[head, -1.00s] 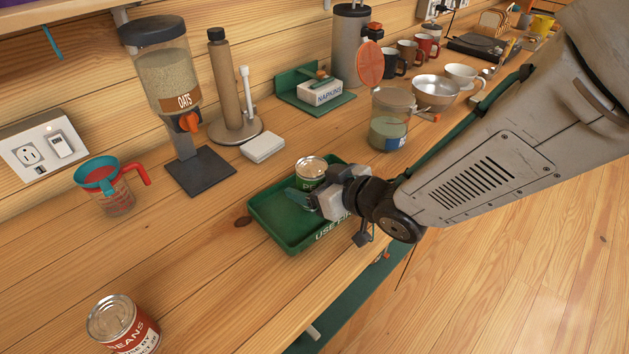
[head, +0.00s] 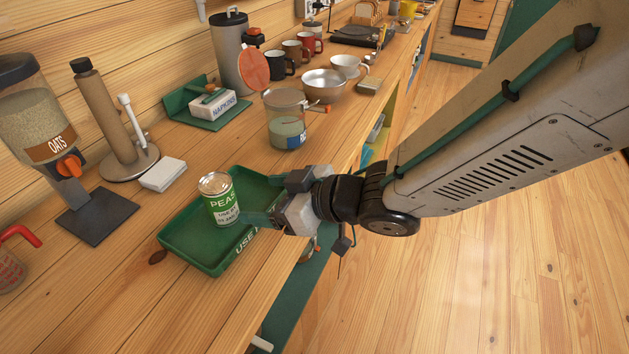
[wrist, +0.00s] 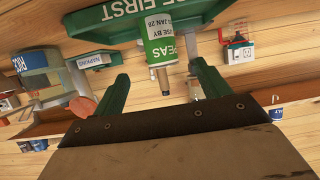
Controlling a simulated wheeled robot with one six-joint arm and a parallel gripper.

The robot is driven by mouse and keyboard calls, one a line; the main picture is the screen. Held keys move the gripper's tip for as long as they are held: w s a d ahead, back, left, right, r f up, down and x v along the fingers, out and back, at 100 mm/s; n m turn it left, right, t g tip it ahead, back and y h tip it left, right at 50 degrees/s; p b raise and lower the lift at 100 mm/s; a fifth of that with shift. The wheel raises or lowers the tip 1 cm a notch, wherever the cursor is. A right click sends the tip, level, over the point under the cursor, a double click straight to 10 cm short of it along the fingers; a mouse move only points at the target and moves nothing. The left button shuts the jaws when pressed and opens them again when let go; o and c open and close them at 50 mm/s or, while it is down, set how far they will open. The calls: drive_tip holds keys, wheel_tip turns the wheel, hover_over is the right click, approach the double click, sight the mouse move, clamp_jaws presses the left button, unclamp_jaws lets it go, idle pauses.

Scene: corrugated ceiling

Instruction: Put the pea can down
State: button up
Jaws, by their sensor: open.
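The pea can (head: 222,203), green with a white label and a silver lid, stands upright in the green tray (head: 180,241), toward its back part. My gripper (head: 262,207) is at the tray's right side, its green fingers pointing at the can. The fingers are open and nothing is held between them. In the wrist view the picture is upside down; the pea can (wrist: 160,40) shows beyond and between the spread fingers (wrist: 160,72), apart from them. The tray (wrist: 84,20) fills the top there.
A glass rice jar (head: 286,125) stands behind my gripper. A white box (head: 162,174), the paper-towel stand (head: 112,125) and the oats dispenser (head: 50,135) are left of the tray. The napkin holder (head: 195,98) is behind.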

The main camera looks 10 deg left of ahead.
drive_tip(key=shift+d, duration=0.1)
drive_tip(key=w+d+r+m+t+h, duration=0.2)
drive_tip(key=w+d+m+t+h, duration=0.1)
drive_tip(key=w+d, duration=0.3)
drive_tip(key=w+d+r+m+t+h, duration=0.25)
drive_tip(key=w+d, duration=0.25)
drive_tip(key=d, duration=0.3)
drive_tip(key=d+r+m+h, duration=0.1)
drive_tip(key=d+m+h, duration=0.35)
drive_tip(key=d, duration=0.95)
drive_tip(key=s+d+r+m+g+h, duration=0.2)
drive_tip(key=s+d+m+g+h, duration=0.2)
drive_tip(key=s+d, duration=0.8)
drive_tip(key=s+d+r+m+g, duration=0.1)
drive_tip(key=s+d+g, duration=0.1)
drive_tip(key=s, duration=0.6)
drive_tip(key=shift+s+d+r+m+g+y, duration=0.25)
drive_tip(key=shift+d+m+g+y, duration=0.1)
drive_tip(key=shift+m+g+y, duration=0.1)
